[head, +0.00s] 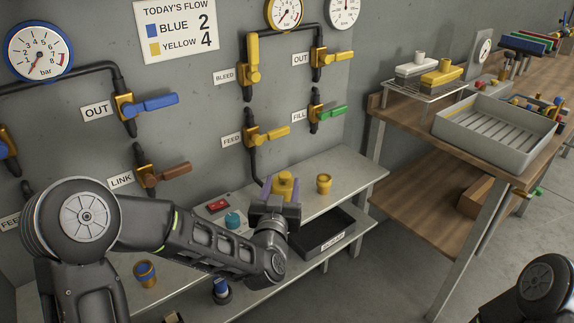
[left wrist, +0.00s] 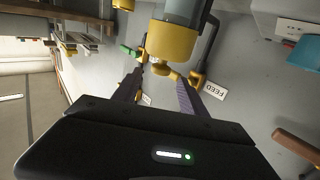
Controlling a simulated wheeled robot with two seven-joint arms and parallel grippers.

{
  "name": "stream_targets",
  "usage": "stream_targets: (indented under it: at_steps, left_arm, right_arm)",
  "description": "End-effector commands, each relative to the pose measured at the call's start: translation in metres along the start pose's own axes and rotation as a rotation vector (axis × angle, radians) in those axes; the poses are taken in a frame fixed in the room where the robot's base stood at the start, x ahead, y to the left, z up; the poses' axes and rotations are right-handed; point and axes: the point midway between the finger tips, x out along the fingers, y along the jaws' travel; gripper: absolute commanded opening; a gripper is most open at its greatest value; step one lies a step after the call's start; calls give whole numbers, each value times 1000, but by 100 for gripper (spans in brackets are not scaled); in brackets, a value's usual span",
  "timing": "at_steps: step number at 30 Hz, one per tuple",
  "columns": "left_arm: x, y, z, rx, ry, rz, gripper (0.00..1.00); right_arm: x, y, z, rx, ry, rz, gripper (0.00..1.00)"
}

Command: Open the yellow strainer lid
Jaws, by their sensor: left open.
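The yellow strainer lid (head: 285,184) shows above my left gripper (head: 280,206) in the head view, by the wall bench. In the left wrist view the lid (left wrist: 172,42) is a wide yellow cap on a grey body, with a small yellow knob (left wrist: 160,69). The fingers of my left gripper (left wrist: 158,92) stand apart, one on each side of the knob's line. I cannot tell whether they touch it. The gripper hides the strainer's lower part in the head view. My right gripper is out of view.
A yellow cup (head: 323,184) stands right of the strainer. A red box (head: 218,205) and a teal object (head: 233,220) lie left of it. A black tray (head: 322,236) sits below. Valve handles, including yellow FEED (head: 268,134), jut from the wall above.

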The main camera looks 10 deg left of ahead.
Motion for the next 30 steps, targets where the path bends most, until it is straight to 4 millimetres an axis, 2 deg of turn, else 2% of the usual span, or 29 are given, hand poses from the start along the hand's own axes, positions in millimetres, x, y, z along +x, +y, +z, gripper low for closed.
stream_targets:
  at_steps: [7,15,21,30]
  left_arm:
    - [12,0,1,-2,-2,-1,50]
    - [53,0,0,-3,-1,-1,50]
    - [75,0,0,-1,-1,-1,50]
    - [78,0,1,0,-1,1,50]
  right_arm:
    - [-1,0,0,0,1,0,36]
    - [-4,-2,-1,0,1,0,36]
    - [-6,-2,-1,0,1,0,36]
    - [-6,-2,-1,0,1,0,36]
